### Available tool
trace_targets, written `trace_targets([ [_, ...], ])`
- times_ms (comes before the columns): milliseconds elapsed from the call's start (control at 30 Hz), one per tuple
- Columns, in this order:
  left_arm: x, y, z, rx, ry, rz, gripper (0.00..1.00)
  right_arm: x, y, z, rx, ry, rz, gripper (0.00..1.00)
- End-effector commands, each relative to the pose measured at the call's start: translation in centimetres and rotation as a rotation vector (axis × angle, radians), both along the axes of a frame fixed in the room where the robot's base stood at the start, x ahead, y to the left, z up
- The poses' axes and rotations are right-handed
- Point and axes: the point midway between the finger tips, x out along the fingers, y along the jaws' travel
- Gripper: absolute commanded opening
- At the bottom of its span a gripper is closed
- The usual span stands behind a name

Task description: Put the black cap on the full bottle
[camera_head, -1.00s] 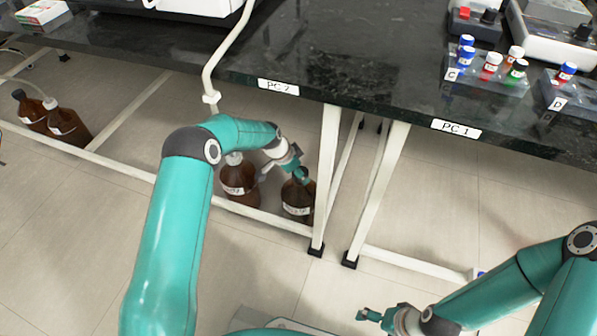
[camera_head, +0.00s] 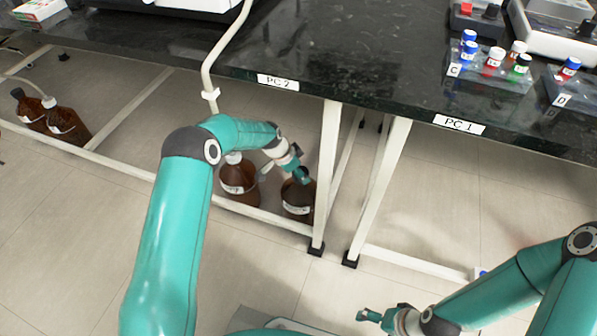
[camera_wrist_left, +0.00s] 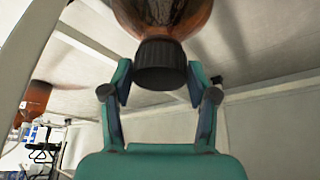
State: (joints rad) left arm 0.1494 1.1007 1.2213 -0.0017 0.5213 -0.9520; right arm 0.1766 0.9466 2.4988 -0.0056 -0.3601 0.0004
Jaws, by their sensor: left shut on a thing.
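A brown bottle (camera_head: 297,196) with a white label stands on the floor under the bench, beside a white table leg. In the left wrist view, the black cap (camera_wrist_left: 161,64) sits at the neck of the brown bottle (camera_wrist_left: 165,14). My left gripper (camera_head: 301,176) is at the top of this bottle. In the left wrist view, the left gripper (camera_wrist_left: 160,83) has one finger on each side of the cap and is shut on it. The head view does not show the cap clearly. My right gripper (camera_head: 370,316) is low at the right, away from the bottles; its opening is unclear.
Another brown bottle (camera_head: 238,182) with a pale top stands just left. Two more bottles (camera_head: 67,123) stand at far left. White bench legs (camera_head: 326,180) and a low rail (camera_head: 270,217) frame the space. The dark bench top (camera_head: 330,50) is above; open floor lies in front.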

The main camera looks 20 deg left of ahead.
Motion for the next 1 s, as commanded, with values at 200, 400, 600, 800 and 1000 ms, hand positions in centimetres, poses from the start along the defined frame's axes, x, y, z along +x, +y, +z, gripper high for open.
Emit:
trace_targets([
  [200,0.01,-0.02,-0.02,0.000,0.000,0.000,0.39,0.00,0.00,-0.06,0.000,0.000,0.000,0.89],
  [400,0.01,-0.02,-0.03,0.000,0.000,0.000,0.62,0.00,0.00,-0.06,0.000,0.000,0.000,0.89],
  [600,0.01,-0.04,-0.04,0.000,0.000,0.000,0.88,0.00,0.00,-0.06,0.000,0.000,0.000,0.89],
  [800,0.01,-0.05,-0.05,0.000,0.000,-0.001,0.88,0.00,0.00,-0.06,0.000,0.000,0.000,0.89],
  [1000,-0.08,0.18,0.61,0.001,-0.002,0.000,0.88,0.01,0.00,-0.01,0.000,0.000,0.000,0.89],
])
